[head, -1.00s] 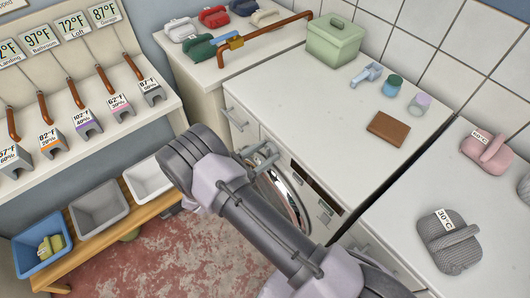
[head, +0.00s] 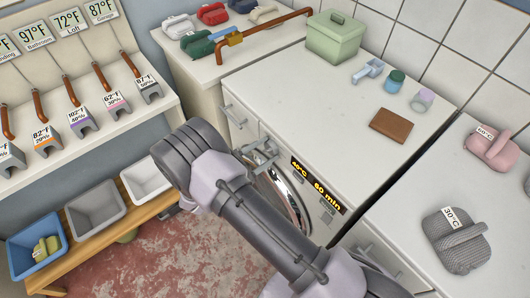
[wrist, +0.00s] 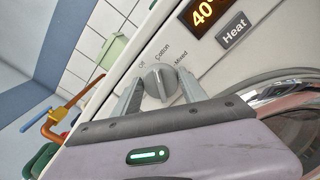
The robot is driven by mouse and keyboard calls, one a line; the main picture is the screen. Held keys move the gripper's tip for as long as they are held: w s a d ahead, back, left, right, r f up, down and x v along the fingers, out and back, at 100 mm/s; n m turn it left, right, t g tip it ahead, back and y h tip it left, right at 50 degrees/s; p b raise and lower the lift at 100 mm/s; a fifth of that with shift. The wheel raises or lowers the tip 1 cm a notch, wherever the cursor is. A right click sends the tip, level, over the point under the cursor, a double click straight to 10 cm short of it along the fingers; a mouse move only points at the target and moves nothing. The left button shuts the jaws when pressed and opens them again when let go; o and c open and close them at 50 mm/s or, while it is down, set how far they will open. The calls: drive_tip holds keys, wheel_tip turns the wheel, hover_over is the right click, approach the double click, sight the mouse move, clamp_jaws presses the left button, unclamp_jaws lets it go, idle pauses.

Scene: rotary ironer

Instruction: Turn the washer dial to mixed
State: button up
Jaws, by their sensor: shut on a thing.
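The washer's grey dial (wrist: 160,82) is in the middle of the wrist view, on the white front panel. Labels reading Off, Cotton and Mixed curve around it from left to right. The dial's raised ridge appears to point near Cotton, short of Mixed. My gripper (wrist: 161,92) has one finger on each side of the dial and is shut on it. In the head view, my gripper (head: 263,156) is at the washer front, left of the lit display (head: 318,185), which reads 40°C and 60 min. The dial is hidden there.
The washer's round door (head: 290,205) is just below the display. The white countertop (head: 300,95) above holds a green box (head: 336,38), small containers and a brown block (head: 391,125). A bench with bins (head: 97,210) stands at left; the red floor between is clear.

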drive_tip(key=m+b, duration=0.1)
drive_tip(key=m, duration=0.2)
drive_tip(key=m+b, duration=0.2)
drive_tip(key=m, duration=0.2)
drive_tip(key=m+b, duration=0.1)
drive_tip(key=m, duration=0.2)
drive_tip(key=shift+s+d+f, duration=0.1)
drive_tip(key=shift+f, duration=0.15)
drive_tip(key=shift+m, duration=0.4)
drive_tip(key=o, duration=1.3)
drive_tip(key=shift+o, duration=0.2)
drive_tip(key=p+v, duration=0.2)
drive_tip(key=v, duration=1.5)
drive_tip(key=shift+s+p, duration=0.2)
drive_tip(key=shift+p, duration=0.1)
